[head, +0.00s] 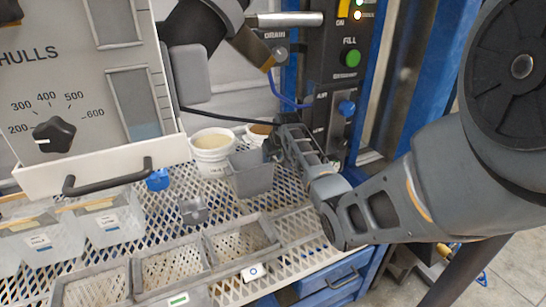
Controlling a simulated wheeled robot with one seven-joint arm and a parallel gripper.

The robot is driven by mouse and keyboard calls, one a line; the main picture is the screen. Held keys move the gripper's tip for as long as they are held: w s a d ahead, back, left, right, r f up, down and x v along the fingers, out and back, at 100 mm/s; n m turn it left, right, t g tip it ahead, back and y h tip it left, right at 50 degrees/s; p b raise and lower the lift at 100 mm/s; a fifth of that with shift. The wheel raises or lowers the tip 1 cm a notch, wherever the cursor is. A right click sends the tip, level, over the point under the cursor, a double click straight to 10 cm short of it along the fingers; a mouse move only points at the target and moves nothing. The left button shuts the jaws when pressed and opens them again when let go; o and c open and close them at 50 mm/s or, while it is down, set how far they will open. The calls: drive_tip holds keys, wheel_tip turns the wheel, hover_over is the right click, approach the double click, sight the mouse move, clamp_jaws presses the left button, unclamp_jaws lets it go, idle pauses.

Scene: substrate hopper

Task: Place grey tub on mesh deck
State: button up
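The grey tub (251,174) is a small open box in the middle of the head view, in front of the white buckets. My gripper (271,149) comes in from the right and its tip meets the tub's right rim. The fingers are small and partly hidden, so I cannot tell whether they are closed on the rim. The mesh deck (291,203) is a pale expanded-metal surface below and around the tub. I cannot tell whether the tub's base touches the deck.
A white bucket (211,152) of pale material stands behind the tub's left. A divided grey tray (202,246) lies in front, with a small grey block (193,211) behind it. Clear bins (110,222) sit left under the dial panel (84,86). Bare mesh shows right of the tub.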

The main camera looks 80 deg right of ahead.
drive_tip(key=shift+o, duration=0.8)
drive_tip(key=shift+r, duration=0.1)
drive_tip(key=shift+r, duration=0.15)
drive_tip(key=p+v, duration=0.3)
drive_tip(key=v, duration=0.8)
drive_tip(key=shift+s+a+r, duration=0.15)
drive_tip(key=shift+a+r, duration=0.05)
drive_tip(key=shift+r, duration=0.1)
